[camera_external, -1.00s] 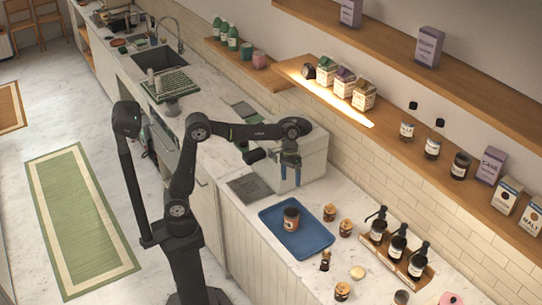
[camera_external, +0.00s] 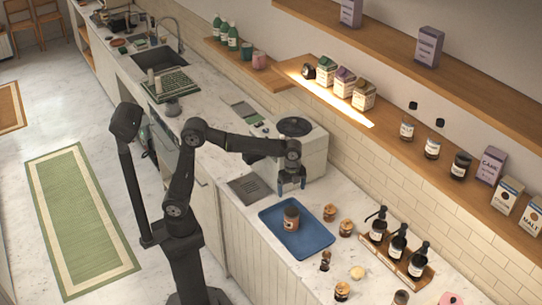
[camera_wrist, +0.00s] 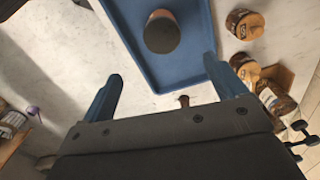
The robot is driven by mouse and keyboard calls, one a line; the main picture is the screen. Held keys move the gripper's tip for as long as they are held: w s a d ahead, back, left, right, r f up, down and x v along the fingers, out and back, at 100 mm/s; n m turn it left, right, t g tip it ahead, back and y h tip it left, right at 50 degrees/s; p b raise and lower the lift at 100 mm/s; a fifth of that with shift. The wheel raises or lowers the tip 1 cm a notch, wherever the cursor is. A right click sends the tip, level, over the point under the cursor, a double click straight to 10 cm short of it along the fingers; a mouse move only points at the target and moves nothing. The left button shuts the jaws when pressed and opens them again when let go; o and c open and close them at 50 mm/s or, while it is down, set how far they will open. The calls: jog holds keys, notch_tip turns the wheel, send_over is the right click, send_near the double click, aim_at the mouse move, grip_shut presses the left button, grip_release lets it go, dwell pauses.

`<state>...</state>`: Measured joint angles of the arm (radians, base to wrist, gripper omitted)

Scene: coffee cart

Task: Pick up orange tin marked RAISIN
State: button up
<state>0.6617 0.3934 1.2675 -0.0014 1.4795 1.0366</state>
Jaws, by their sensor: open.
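The tin (camera_external: 291,219) is brownish-orange with a dark lid and a pale label too small to read. It stands upright on a blue tray (camera_external: 314,242) on the marble counter. In the wrist view the tin (camera_wrist: 161,33) shows from above near the top, between the lines of my fingers. My gripper (camera_external: 291,184) is open and empty, its blue fingers pointing down, above and behind the tin near the tray's back edge. In the wrist view my gripper (camera_wrist: 162,76) has its two blue fingers spread wide, with the tin beyond their tips.
Small jars (camera_external: 330,212) stand just right of the tray. A wooden rack (camera_external: 403,262) holds dark pump bottles. A white machine (camera_external: 305,150) stands behind my gripper. A shelf (camera_external: 400,150) with cartons and jars runs along the wall.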

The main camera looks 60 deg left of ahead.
aim_at(292, 211)
notch_tip(292, 211, down, 12)
jog(key=shift+f, duration=0.1)
jog(key=f, duration=0.5)
jog(key=shift+w+d, duration=0.15)
jog(key=shift+d, duration=0.1)
jog(key=c, duration=1.2)
